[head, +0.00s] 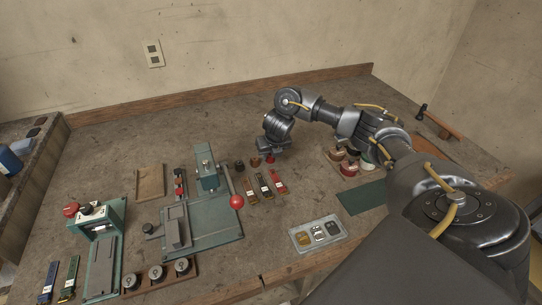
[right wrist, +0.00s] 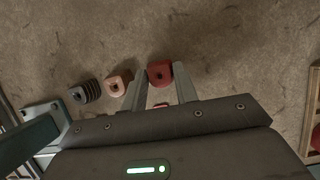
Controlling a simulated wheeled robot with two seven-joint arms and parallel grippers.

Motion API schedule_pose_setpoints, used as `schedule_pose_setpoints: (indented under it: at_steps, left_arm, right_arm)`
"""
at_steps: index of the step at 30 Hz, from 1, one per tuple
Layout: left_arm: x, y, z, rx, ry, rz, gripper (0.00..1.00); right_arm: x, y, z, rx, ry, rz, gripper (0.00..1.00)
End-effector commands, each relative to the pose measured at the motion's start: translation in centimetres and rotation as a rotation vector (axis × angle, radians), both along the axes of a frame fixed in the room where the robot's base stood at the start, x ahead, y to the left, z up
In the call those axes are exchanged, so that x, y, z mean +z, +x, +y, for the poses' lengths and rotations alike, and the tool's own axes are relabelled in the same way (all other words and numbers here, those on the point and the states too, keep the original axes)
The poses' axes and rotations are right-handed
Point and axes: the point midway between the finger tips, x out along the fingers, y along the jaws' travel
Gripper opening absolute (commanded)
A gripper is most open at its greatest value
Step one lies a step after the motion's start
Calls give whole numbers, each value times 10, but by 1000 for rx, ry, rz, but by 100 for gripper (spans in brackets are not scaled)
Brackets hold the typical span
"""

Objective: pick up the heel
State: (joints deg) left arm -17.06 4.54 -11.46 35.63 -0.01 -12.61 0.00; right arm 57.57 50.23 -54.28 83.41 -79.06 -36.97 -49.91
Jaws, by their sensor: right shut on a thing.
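The red heel (right wrist: 160,72) is a small block with a dark hole in it. In the right wrist view it sits between the fingertips of my right gripper (right wrist: 163,84), which is shut on it. In the head view the right gripper (head: 269,153) points down at the table, with the red heel (head: 270,160) just under it. I cannot tell whether the heel still touches the table. A tan heel (right wrist: 118,84) and a dark ridged heel (right wrist: 85,92) stand in a row to its left, apart from the gripper. My left gripper is not in view.
The green machine (head: 207,170) with a red ball knob (head: 237,201) stands left of the heels. Several coloured bars (head: 264,184) lie in front of them. A box of round spools (head: 350,160), a green mat (head: 362,197) and a grey tray (head: 318,232) are to the right.

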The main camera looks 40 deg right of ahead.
Motion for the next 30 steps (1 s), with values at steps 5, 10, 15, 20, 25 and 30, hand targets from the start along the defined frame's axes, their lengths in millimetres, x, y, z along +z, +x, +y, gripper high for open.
schedule_pose_setpoints:
  at_steps: [5,10,15,20,25,30]
  left_arm:
    - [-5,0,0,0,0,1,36]
    - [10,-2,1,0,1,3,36]
    - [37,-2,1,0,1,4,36]
    - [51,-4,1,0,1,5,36]
    - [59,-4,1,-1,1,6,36]
    - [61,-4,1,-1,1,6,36]
  right_arm:
    - [10,1,0,2,0,-4,7]
    - [50,-2,6,7,-4,-7,7]
    - [90,-23,31,9,-3,-7,7]
    - [109,-47,60,11,-3,-3,7]
    - [121,-68,87,10,-2,-3,7]
    - [128,-81,103,6,0,-3,7]
